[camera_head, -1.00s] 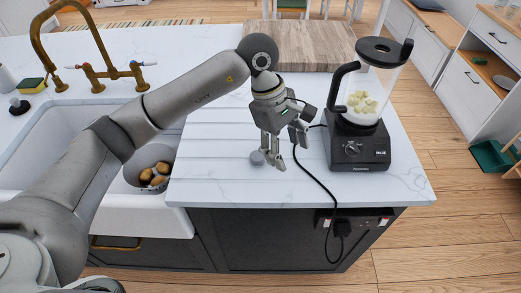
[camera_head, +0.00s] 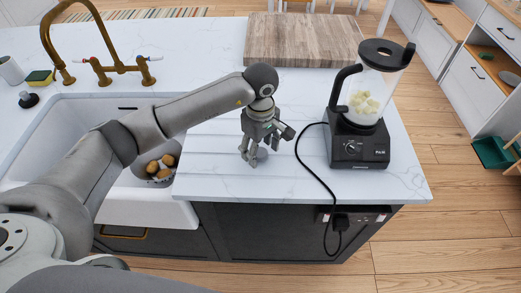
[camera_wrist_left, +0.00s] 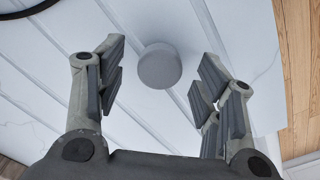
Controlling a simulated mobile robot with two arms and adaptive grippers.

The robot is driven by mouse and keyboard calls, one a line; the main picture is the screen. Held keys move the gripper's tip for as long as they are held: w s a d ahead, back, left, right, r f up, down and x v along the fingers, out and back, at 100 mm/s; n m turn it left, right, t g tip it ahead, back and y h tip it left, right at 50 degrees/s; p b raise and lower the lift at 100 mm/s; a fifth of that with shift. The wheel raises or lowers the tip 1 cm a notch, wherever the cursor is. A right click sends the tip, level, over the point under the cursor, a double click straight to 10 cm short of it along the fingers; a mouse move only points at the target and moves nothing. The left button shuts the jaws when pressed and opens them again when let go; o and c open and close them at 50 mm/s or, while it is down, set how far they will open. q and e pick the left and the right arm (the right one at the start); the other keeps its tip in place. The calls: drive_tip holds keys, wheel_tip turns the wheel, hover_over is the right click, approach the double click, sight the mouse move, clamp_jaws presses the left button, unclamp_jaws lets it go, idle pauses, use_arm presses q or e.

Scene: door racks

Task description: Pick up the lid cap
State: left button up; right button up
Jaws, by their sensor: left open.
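The lid cap (camera_wrist_left: 159,66) is a small grey round disc lying on the white countertop. In the head view the lid cap (camera_head: 262,154) shows beside the fingertips, partly close to them. My left gripper (camera_head: 254,157) points down at the counter. In the left wrist view its fingers (camera_wrist_left: 157,88) are spread wide, with the cap between and a little beyond them, not touching either finger. The gripper is open and empty. My right gripper does not show.
A blender (camera_head: 359,140) with pale chunks stands right of the gripper, its black cord (camera_head: 312,175) running over the counter edge. A wooden board (camera_head: 303,42) lies behind. A sink (camera_head: 70,130) with a bowl of potatoes (camera_head: 160,167) is at left.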

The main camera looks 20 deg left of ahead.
use_arm(q)
drive_tip(key=shift+f, duration=0.9)
drive_tip(key=shift+c, duration=0.2)
drive_tip(key=c, duration=0.8)
drive_tip(key=shift+r, duration=0.1)
